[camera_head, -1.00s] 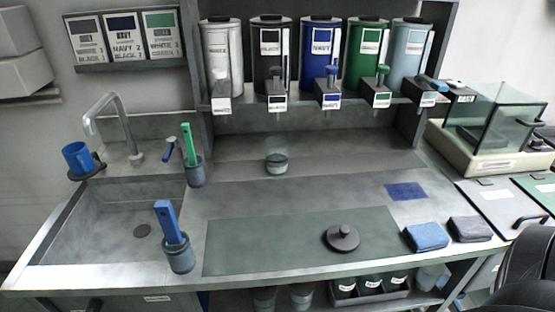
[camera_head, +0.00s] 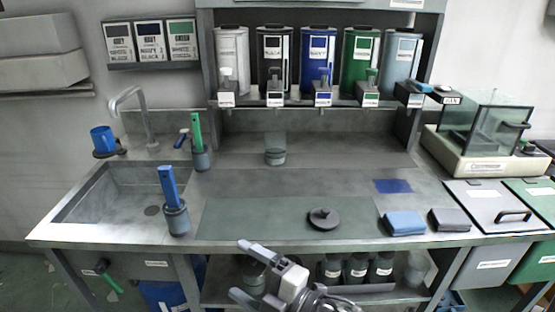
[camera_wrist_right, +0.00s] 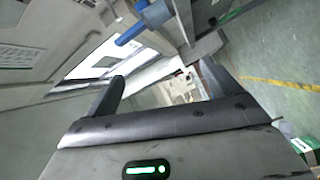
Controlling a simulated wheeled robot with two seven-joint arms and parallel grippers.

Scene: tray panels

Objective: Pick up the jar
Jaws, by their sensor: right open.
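A clear glass jar (camera_head: 275,149) stands upright on the counter below the dispenser shelf, with a greyish-green lower part. A round dark lid with a knob (camera_head: 323,218) lies on the green mat (camera_head: 255,217) in front of it, to the right. My right gripper (camera_head: 245,271) is at the front of the bench, low in the picture, apart from the jar. It is open and empty; its two spread fingers also show in the right wrist view (camera_wrist_right: 158,88). The jar cannot be made out in the wrist view. My left gripper is not in view.
Several labelled dispensers (camera_head: 318,60) hang above the jar. Folded cloths (camera_head: 404,223) and a glass-sided scale (camera_head: 480,140) are at the right. More jars (camera_head: 331,268) sit on the lower shelf. Counter around the jar is clear.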

